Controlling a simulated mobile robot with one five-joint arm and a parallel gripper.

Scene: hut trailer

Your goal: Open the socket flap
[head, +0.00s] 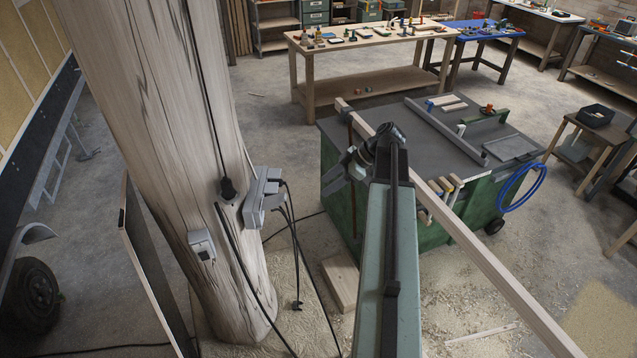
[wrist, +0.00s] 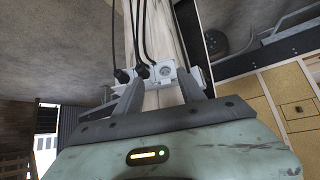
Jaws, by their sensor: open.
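A thick pale wooden post (head: 165,120) stands on the left in the head view. A small grey socket box (head: 202,245) sits low on it; its front looks covered, but I cannot make out the flap's edge. A larger grey socket unit (head: 262,197) with cables is on the post's right side. In the wrist view a grey socket unit (wrist: 166,72) with a round socket face and black plugs shows beyond the fingers. My gripper (head: 340,172) is open and empty, right of the post and apart from it. Its two spread fingers (wrist: 160,85) frame the socket unit in the wrist view.
Black cables (head: 290,240) hang from the post to the floor. A green workbench (head: 395,125) with a dark top stands right of it, and a long timber beam (head: 490,265) crosses it. A dark-edged panel (head: 150,275) leans left of the post. Shavings cover the floor.

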